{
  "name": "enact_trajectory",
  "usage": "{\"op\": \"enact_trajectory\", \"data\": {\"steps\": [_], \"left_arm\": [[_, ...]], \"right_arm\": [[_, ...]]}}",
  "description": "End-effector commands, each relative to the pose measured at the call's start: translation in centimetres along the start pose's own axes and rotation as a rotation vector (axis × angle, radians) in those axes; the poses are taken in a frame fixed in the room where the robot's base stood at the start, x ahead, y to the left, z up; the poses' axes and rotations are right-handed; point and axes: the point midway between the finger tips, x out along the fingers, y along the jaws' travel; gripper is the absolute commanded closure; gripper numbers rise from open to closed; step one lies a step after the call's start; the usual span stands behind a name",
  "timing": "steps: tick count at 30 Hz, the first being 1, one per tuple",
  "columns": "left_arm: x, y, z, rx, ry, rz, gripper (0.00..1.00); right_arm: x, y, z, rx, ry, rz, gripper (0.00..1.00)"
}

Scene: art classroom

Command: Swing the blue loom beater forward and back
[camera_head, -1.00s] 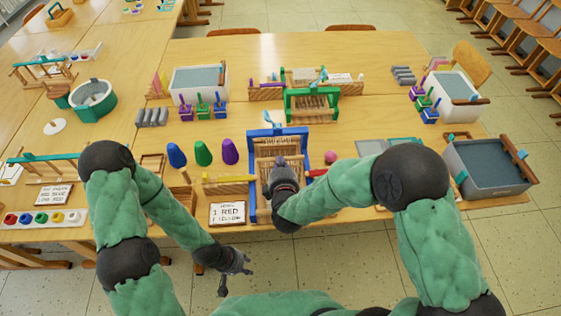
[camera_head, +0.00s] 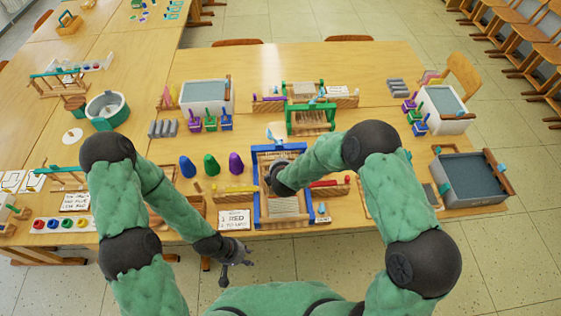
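The blue loom (camera_head: 257,205) stands at the near edge of the front table, with a pale woven cloth (camera_head: 284,207) at its front. A blue crossbar (camera_head: 280,148) spans its far part; I cannot tell for sure whether this is the beater. My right gripper (camera_head: 281,178) reaches down into the middle of the loom. Its fingertips are hidden by the hand and frame, so its grip and contact do not show. My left gripper (camera_head: 238,274) is open and empty, low in front of the table edge.
A sign (camera_head: 234,219) and a yellow shuttle (camera_head: 235,189) lie left of the blue loom; a red shuttle (camera_head: 324,184) lies right. Blue, green and purple cones (camera_head: 210,164) stand at left. A green loom (camera_head: 310,119) stands behind. A grey tub (camera_head: 470,180) is at right.

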Motion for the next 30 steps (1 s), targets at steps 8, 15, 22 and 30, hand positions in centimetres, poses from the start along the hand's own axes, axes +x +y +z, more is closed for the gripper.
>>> {"op": "enact_trajectory", "data": {"steps": [8, 15, 22, 30], "left_arm": [[-0.85, 0.3, 0.05, 0.0, 0.0, 0.0, 0.63], [-0.96, 0.34, 0.06, 0.0, 0.0, 0.0, 0.63], [-0.95, 0.34, 0.05, 0.0, 0.0, 0.0, 0.63], [-1.39, 0.49, 0.06, 0.0, 0.0, 0.0, 0.63]], "right_arm": [[0.85, 0.38, 0.04, 0.0, -0.001, 0.002, 1.0], [1.09, 0.5, 0.03, 0.0, -0.001, 0.004, 1.0], [1.11, 0.53, 0.03, 0.0, -0.001, 0.005, 1.0], [0.77, 0.83, 0.14, 0.0, -0.001, 0.006, 1.0]]}}
